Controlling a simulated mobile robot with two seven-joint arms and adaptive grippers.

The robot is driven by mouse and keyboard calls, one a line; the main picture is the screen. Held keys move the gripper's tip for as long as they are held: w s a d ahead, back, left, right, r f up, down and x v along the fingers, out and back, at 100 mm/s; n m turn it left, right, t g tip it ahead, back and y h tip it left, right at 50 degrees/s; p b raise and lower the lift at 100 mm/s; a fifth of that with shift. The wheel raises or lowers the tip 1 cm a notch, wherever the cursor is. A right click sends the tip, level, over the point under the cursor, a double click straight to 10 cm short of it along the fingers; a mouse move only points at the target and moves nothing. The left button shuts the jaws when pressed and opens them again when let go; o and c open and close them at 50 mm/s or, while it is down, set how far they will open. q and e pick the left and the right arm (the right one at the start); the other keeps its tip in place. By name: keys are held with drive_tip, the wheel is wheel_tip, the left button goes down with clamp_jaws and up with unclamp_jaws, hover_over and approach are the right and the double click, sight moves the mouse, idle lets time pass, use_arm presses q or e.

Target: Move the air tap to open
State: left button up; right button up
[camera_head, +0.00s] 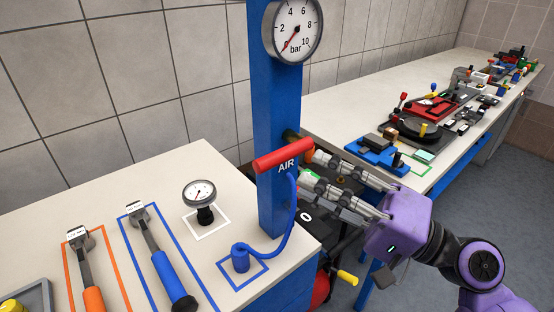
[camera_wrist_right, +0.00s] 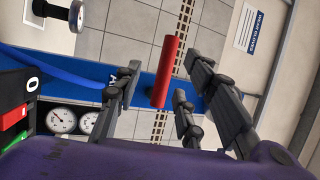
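The air tap is a red bar handle (camera_head: 284,154) on the blue post (camera_head: 276,95), above the "AIR" label. It lies crosswise to the post, its right end slightly higher in the head view. My right gripper (camera_head: 308,166) is to the right of the post, its fingers pointing at it near the handle's right end. In the right wrist view the red handle (camera_wrist_right: 168,72) shows in the gap between the spread fingers of my right gripper (camera_wrist_right: 160,80). The gripper looks open and empty; I cannot tell whether a finger touches the handle. My left gripper is not in view.
A pressure gauge (camera_head: 293,28) tops the post, its needle near 0. A blue hose (camera_head: 286,232) curls to a blue fitting (camera_head: 240,258) on the bench. A second bench (camera_head: 350,104) with several fixtures stands behind right.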

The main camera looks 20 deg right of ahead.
sight(283, 159)
drive_tip(key=shift+w+a+r+p, duration=0.7)
drive_tip(key=shift+w+a+r, duration=0.2)
drive_tip(key=shift+a+r, duration=0.25)
drive_tip(key=p+x, duration=0.1)
drive_tip(key=x, duration=0.2)
drive_tip(key=shift+w, duration=0.45)
drive_tip(key=shift+w+a+p, duration=0.3)
drive_tip(key=shift+a, duration=0.1)
drive_tip(key=shift+f, duration=0.15)
drive_tip(key=c, duration=0.8)
clamp_jaws()
